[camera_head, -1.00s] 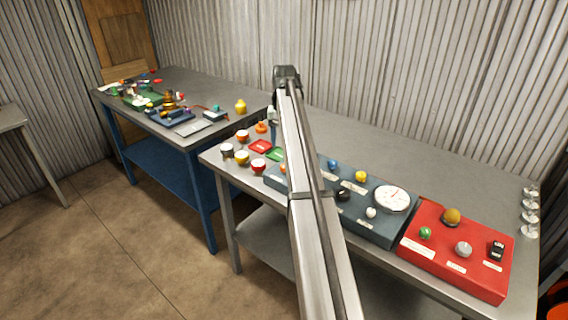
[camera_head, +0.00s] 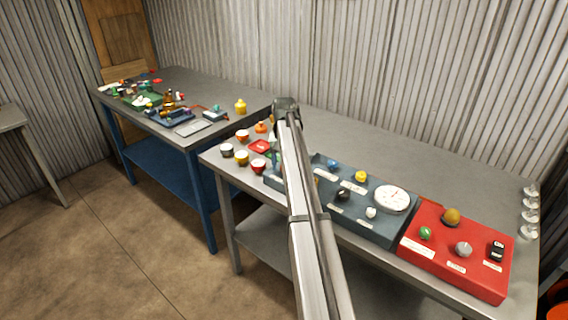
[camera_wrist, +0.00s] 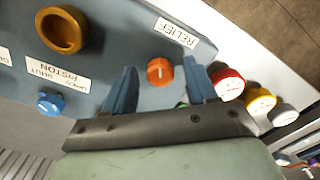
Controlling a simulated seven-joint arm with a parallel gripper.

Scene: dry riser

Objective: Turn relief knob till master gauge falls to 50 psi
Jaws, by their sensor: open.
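The orange relief knob (camera_wrist: 160,71) with a white pointer line sits on the blue-grey panel (camera_wrist: 110,30) beside a RELIEF label (camera_wrist: 175,31) in the wrist view. My gripper (camera_wrist: 165,78) is open, with one blue finger on each side of the knob in the picture. I cannot tell whether the fingers touch it or how far above it they are. In the head view my arm hides the knob. The white round gauge (camera_head: 392,198) is on the same panel; its reading is too small to make out.
A blue knob (camera_wrist: 49,104) labelled PISTON and a brass ring-shaped part (camera_wrist: 62,29) are near the relief knob. Red (camera_wrist: 229,83) and yellow (camera_wrist: 260,101) cups stand just beyond the panel edge. A red panel (camera_head: 458,248) adjoins on the right.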

